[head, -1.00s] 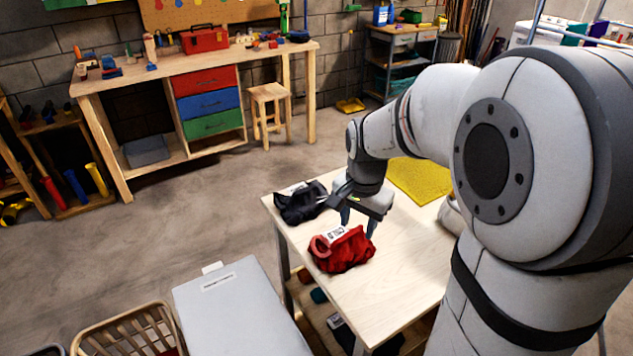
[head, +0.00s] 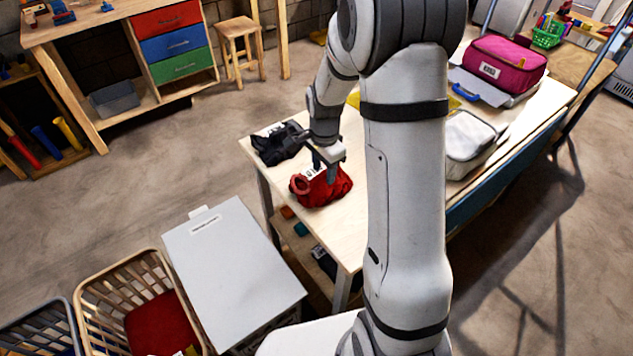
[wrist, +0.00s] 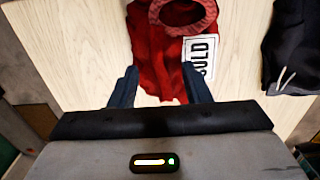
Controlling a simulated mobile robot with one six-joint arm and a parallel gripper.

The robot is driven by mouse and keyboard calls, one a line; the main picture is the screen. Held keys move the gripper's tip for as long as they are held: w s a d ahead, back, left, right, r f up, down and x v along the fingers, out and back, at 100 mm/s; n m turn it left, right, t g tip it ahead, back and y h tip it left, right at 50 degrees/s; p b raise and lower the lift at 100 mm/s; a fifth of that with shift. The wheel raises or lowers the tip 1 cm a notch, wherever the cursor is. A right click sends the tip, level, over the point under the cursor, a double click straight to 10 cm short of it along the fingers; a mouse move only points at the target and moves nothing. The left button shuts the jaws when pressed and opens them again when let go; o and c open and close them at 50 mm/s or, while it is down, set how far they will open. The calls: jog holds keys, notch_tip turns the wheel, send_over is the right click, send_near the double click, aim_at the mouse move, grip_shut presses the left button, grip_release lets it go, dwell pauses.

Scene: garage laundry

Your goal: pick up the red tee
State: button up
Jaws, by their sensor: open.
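The red tee (head: 328,191) lies bunched on the pale wooden table (head: 345,228). Its rolled collar and a white label show on it. My gripper (head: 324,177) is directly over the tee, pointing down, with its fingers at the fabric. In the wrist view the tee (wrist: 158,52) lies ahead of and between the two spread fingers of my gripper (wrist: 160,88). The gripper is open. I cannot tell whether the fingertips touch the cloth.
A dark garment (head: 279,143) lies just left of the tee, and it also shows in the wrist view (wrist: 293,45). A white pouch (head: 468,140) and a pink bag (head: 505,62) are further right. A lidded grey bin (head: 232,262) and a wicker basket (head: 112,285) stand at the left.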

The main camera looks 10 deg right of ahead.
jog(key=shift+f, duration=0.3)
jog(key=shift+c, duration=0.4)
grip_shut()
